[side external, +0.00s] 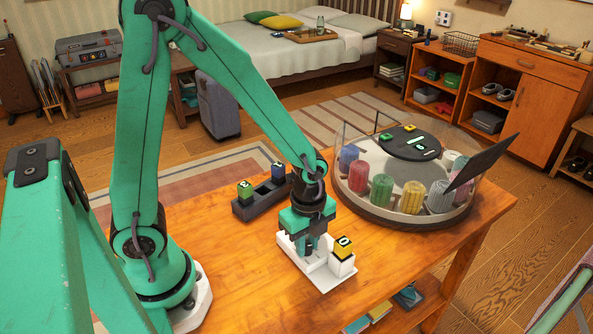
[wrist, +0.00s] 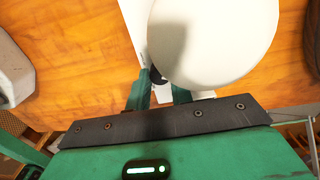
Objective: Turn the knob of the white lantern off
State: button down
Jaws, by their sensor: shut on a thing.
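A white fixture with a flat base plate (side external: 331,283) stands on the wooden table, under my gripper (side external: 309,247). I take it for the white lantern. In the wrist view a large smooth white rounded body (wrist: 215,45) fills the upper middle. My gripper (wrist: 161,86) points down, with its green fingers on either side of a small dark knob (wrist: 157,75), shut on it. The rounded body partly hides the right finger and the knob, so the knob's setting cannot be read.
A dark holder (side external: 262,203) with a green block (side external: 245,190) and a blue-topped block (side external: 278,170) stands behind, to the left. A round clear-walled case (side external: 393,219) with several coloured ribbed pieces stands to the right. Bare tabletop (side external: 235,270) lies left of the fixture.

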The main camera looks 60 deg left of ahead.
aim_at(307, 246)
jog(key=c, duration=1.2)
grip_release()
jog(key=shift+c, duration=0.2)
jog(key=shift+r, duration=3.95)
